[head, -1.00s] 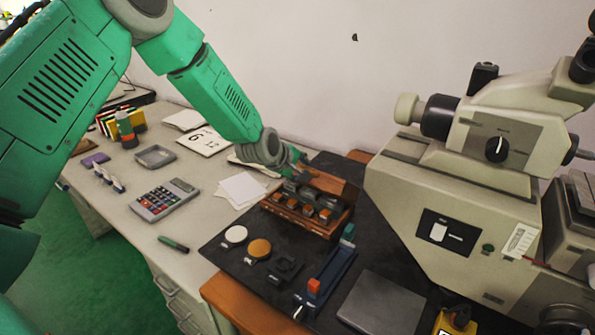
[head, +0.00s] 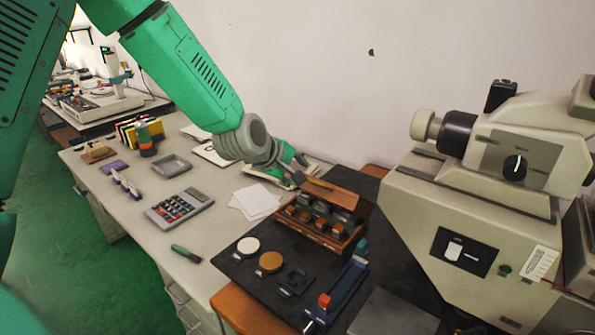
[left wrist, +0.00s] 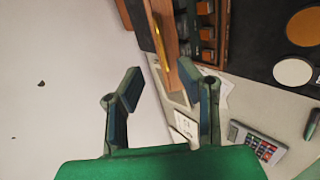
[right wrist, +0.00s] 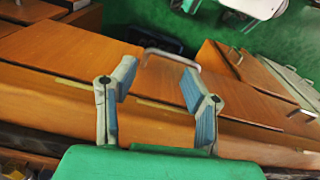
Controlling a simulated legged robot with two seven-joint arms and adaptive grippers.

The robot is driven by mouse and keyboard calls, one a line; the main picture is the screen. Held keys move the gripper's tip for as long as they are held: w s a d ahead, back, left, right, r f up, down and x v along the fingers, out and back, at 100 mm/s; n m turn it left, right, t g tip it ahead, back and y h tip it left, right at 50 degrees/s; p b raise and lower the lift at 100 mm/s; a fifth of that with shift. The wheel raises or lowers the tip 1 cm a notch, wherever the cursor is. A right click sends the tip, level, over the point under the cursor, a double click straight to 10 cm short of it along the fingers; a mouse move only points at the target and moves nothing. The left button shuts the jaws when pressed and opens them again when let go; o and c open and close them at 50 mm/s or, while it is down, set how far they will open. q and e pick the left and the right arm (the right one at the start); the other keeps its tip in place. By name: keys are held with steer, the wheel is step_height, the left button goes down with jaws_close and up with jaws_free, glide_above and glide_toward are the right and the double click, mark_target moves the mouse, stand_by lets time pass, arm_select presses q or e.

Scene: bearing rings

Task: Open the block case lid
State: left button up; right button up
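The wooden block case (head: 312,233) stands on the dark mat, with several metal blocks with orange-brown faces in its slots. Its lid (head: 342,194) is raised at the back of the case, tilted rather than lying over the blocks. My left gripper (head: 299,178) is at the back left of the case, close to the lid's edge. In the left wrist view my left gripper (left wrist: 158,72) is open; the lid (left wrist: 164,32) lies beyond the fingertips, and contact cannot be told. My right gripper (right wrist: 160,75) is open and empty, away from the case.
A white disc (head: 248,245), an orange disc (head: 271,261) and a blue fixture (head: 340,290) lie in front of the case. A large beige instrument (head: 470,215) stands close on the right. Wooden cabinets (right wrist: 80,55) face my right gripper.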

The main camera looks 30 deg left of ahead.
arm_select(q)
steer(key=shift+a+f, duration=0.1)
steer(key=shift+a, duration=0.5)
steer(key=c, duration=0.4)
steer(key=shift+a+f, duration=0.2)
steer(key=shift+f, duration=0.1)
jaws_close()
steer(key=m+t+b, duration=0.6)
steer(key=m+t, duration=0.2)
steer(key=m, duration=1.9)
glide_toward(325, 190)
steer(key=s+a+f, duration=0.1)
steer(key=s+a, duration=0.2)
steer(key=a, duration=0.1)
steer(key=s+f+m+t+b, duration=0.1)
steer(key=s+m+t, duration=0.35)
steer(key=m, duration=0.45)
steer(key=f+b+x, duration=0.1)
steer(key=x, duration=1.2)
steer(key=shift+w+d+g+h+b, duration=0.2)
steer(key=shift+w+g+h+b, duration=0.2)
steer(key=shift+w+g, duration=0.05)
arm_select(e)
step_height(325, 190, down, 9)
steer(key=shift+a+r, duration=0.2)
steer(key=shift+a, duration=0.15)
